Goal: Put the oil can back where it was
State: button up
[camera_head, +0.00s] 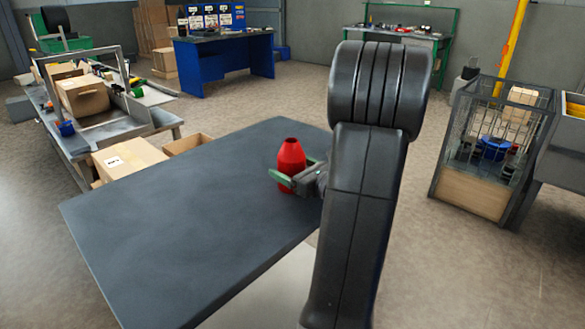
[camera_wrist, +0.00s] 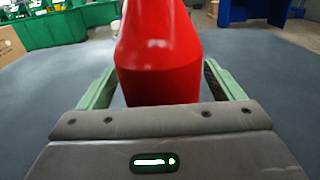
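The oil can, red with a tapered top, (camera_head: 291,160) stands upright over the dark table top (camera_head: 185,200), near its right edge. In the wrist view the can (camera_wrist: 160,65) fills the upper middle, its top cut off by the frame. My gripper (camera_head: 286,177) is level with the lower part of the can, one green finger on each side of it. In the wrist view my gripper (camera_wrist: 160,83) looks open, with narrow gaps between the fingers and the can.
The rest of the dark table top is bare. Cardboard boxes (camera_head: 127,157) sit beyond its far left edge, next to a grey workbench (camera_head: 95,140). A blue workbench (camera_head: 222,62) stands at the back. A wire cage bin (camera_head: 497,150) stands to the right.

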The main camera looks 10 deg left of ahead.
jog(key=shift+r, duration=0.15)
jog(key=shift+s+d, duration=0.15)
jog(key=shift+d, duration=0.1)
jog(key=p+v, duration=0.1)
jog(key=v, duration=1)
jog(key=shift+s+d+p, duration=0.15)
jog(key=shift+p, duration=0.15)
